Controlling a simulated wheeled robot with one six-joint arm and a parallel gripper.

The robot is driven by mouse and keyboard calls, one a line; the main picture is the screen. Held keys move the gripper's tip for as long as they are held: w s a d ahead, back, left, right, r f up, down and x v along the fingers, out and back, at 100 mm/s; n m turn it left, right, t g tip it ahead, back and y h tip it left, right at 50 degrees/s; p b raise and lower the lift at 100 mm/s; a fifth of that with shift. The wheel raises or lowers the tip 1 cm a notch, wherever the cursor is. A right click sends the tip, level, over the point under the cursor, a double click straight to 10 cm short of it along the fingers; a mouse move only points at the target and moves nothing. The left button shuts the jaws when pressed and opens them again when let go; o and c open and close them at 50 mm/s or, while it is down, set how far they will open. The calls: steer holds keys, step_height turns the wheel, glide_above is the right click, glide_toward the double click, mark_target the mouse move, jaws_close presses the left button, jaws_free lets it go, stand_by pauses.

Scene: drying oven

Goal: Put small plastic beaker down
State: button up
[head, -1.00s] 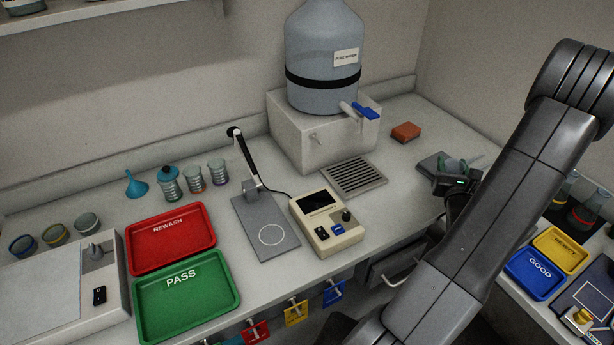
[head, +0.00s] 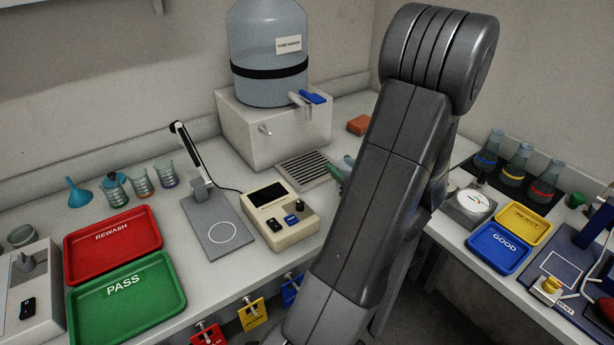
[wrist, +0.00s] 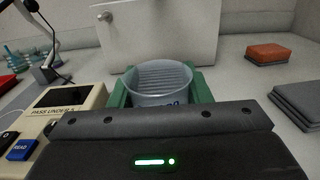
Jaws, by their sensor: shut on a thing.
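The small plastic beaker (wrist: 158,98) is clear and open-topped, with blue print on its side. It looks upright in the wrist view. My gripper (wrist: 162,84) is shut on it, with a green finger on each side. The gripper body hides the beaker's bottom, so I cannot tell whether it touches anything below. In the head view my arm hides most of the gripper, and only a bit of green finger (head: 345,165) shows beside the drain grate (head: 308,170).
The white stand (head: 273,130) with the water bottle (head: 268,60) is behind the grate. A beige meter (head: 280,213) is left of the gripper. An orange sponge (wrist: 268,53) and a dark grey pad (wrist: 300,100) lie to the right. Red (head: 112,240) and green (head: 125,300) trays are further left.

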steer(key=shift+s+d+f, duration=0.2)
steer(key=shift+s+d, duration=0.05)
steer(key=shift+s, duration=0.15)
steer(key=p+x, duration=0.2)
steer(key=x, duration=1.5)
steer(key=shift+w+a+r, duration=0.1)
steer(key=shift+w+a, duration=0.15)
steer(key=shift+f, duration=1.75)
steer(key=shift+f, duration=0.2)
steer(key=o, duration=1)
steer(key=shift+o, duration=0.2)
steer(key=shift+r, duration=0.15)
